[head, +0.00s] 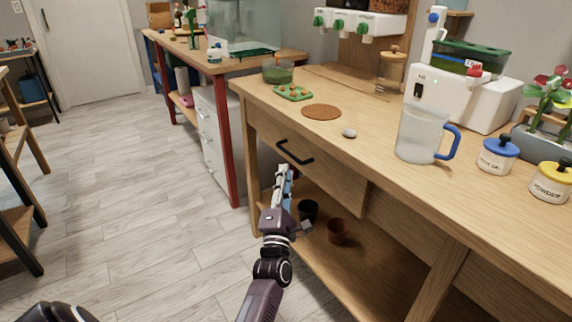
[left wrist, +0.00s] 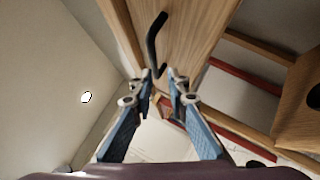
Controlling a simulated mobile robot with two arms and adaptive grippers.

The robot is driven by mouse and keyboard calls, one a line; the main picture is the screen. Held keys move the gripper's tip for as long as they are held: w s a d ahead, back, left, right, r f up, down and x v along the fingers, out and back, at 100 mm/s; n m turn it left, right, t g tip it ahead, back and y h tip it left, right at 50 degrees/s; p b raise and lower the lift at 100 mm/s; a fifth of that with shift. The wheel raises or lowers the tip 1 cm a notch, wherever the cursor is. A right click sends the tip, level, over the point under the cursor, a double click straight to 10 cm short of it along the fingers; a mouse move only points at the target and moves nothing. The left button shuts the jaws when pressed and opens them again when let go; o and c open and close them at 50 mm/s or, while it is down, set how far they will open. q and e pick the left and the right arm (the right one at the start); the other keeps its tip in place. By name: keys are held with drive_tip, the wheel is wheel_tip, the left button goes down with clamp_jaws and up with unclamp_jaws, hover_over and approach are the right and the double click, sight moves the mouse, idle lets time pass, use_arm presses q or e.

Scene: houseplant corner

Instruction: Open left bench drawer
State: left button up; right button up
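The left bench drawer (head: 330,182) is a wooden front under the bench top and looks flush with the bench. Its black bar handle (head: 294,152) stands out from the front. In the left wrist view the handle (left wrist: 152,42) lies just beyond the fingertips, with the drawer front (left wrist: 195,35) behind it. My left gripper (head: 284,170) is just below and in front of the handle. In the left wrist view its two blue-padded fingers (left wrist: 161,82) are apart with nothing between them. I cannot tell whether a fingertip touches the handle. My right gripper is not in view.
The bench top (head: 270,97) holds a seedling tray (head: 294,92), a cork mat (head: 321,112), a stone (head: 349,133) and a clear jug (head: 418,135). Pots (head: 337,232) stand on the lower shelf. A red-legged table (head: 222,140) stands behind.

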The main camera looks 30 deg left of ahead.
sight(286, 150)
use_arm(q)
drive_tip(key=shift+n, duration=0.3)
drive_tip(key=shift+s+a+r+b+x, duration=0.1)
drive_tip(key=shift+b+x, duration=0.05)
drive_tip(key=shift+x, duration=1.2)
drive_tip(key=shift+s+a+r+b+x, duration=0.1)
drive_tip(key=shift+b+x, duration=0.05)
drive_tip(key=shift+x, duration=1.2)
drive_tip(key=shift+s+a+r+b+x, duration=0.1)
drive_tip(key=shift+b+x, duration=0.05)
drive_tip(key=shift+x, duration=1.25)
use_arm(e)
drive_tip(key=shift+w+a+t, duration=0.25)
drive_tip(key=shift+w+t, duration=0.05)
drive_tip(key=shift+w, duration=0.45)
use_arm(q)
clamp_jaws()
